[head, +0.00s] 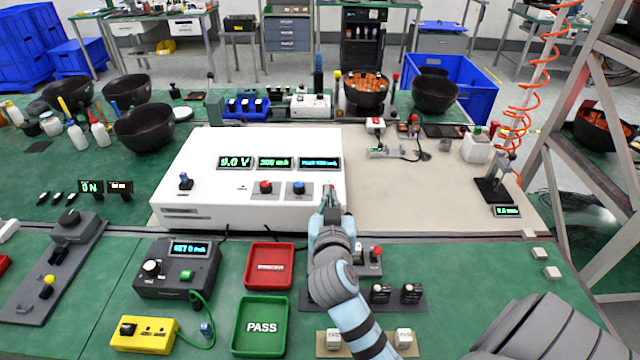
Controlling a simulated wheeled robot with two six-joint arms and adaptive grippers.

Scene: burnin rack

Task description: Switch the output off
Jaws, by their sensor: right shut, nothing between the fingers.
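The white power supply (210,150) sits on the bench in the middle of the head view. My right gripper (331,190) is shut and empty at the supply's right front end. It hides whatever is beneath it, and I cannot tell if it touches. My left gripper is out of view.
A red tray (270,246) and a green PASS tray (236,327) lie in front of the supply. A dark meter box (150,284) and yellow box (145,346) stand front left. The beige mat (430,195) right of the supply has free room.

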